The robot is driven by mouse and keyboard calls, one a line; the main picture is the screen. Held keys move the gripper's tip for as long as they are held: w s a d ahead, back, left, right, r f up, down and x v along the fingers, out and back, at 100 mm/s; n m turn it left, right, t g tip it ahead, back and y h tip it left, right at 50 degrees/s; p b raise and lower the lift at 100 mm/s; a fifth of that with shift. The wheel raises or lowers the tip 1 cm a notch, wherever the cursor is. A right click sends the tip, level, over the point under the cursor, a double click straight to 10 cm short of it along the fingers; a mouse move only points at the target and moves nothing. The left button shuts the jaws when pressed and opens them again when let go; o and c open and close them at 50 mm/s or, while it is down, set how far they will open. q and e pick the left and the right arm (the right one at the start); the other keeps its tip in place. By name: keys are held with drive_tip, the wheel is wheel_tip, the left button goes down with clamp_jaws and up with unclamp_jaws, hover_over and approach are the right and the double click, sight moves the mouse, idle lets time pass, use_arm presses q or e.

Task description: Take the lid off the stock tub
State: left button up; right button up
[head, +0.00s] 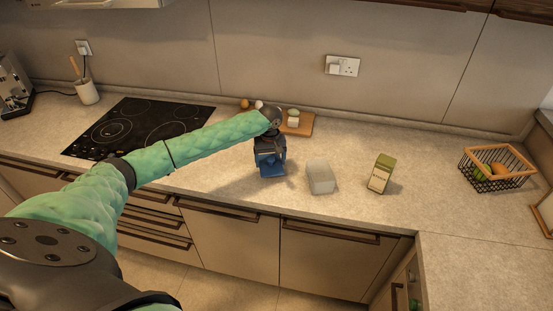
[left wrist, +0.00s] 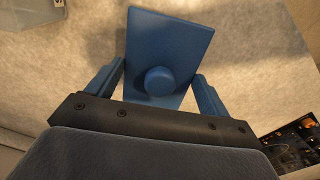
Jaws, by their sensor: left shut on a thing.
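The blue lid (left wrist: 180,35) is a flat rectangular plate with a round knob (left wrist: 160,81). My left gripper (left wrist: 157,72) is shut on the lid, with a finger at each side. In the head view my left gripper (head: 270,158) is low over the counter, just left of the tub, with blue at its lower end. I cannot tell whether the lid touches the counter. The stock tub (head: 321,178), pale and translucent, stands on the counter apart from the lid, with no blue lid on it. A clear corner (left wrist: 45,10) shows in the left wrist view. My right gripper is out of view.
A green and cream carton (head: 381,173) stands right of the tub. A wire basket of fruit (head: 496,168) is farther right. A wooden board (head: 297,124) with small food items lies behind my gripper. A black hob (head: 140,128) is at the left. The counter's front right is clear.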

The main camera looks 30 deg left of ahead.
use_arm(q)
drive_tip(key=shift+a+f, duration=0.25)
drive_tip(key=shift+a, duration=0.2)
drive_tip(key=shift+a+f, duration=0.1)
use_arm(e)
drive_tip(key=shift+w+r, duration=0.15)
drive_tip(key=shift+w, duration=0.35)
use_arm(q)
drive_tip(key=o, duration=1)
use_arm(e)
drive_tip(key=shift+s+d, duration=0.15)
